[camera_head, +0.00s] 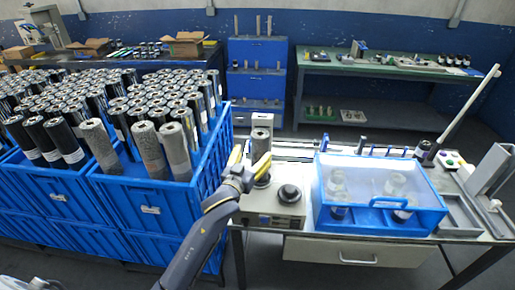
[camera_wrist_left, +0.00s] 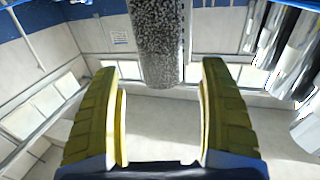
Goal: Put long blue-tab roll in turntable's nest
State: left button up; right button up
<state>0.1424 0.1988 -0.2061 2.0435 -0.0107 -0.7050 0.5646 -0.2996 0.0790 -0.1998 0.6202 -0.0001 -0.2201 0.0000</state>
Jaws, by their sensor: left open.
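My left gripper (camera_head: 249,160), with yellow fingers, is open at the left end of the bench machine (camera_head: 272,212). A grey speckled roll (camera_head: 262,121) stands upright there, just beyond and partly behind the fingers. In the left wrist view the speckled roll (camera_wrist_left: 157,40) lies ahead of the open gripper (camera_wrist_left: 164,100), roughly in line with the gap and apart from both fingers. A blue tab on it cannot be made out. The nest under the roll is hidden by the gripper. My right gripper is not in view.
Blue crates (camera_head: 150,205) packed with upright rolls fill the left side, close to my left arm. A blue-framed clear cover (camera_head: 375,215) stands right of the machine, beside a dark round knob (camera_head: 289,193). Worktables and a blue cabinet (camera_head: 257,85) stand behind.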

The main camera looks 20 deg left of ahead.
pick_arm(q)
jog(key=shift+s+a, duration=0.2)
jog(key=shift+s, duration=2.15)
dwell(0.6)
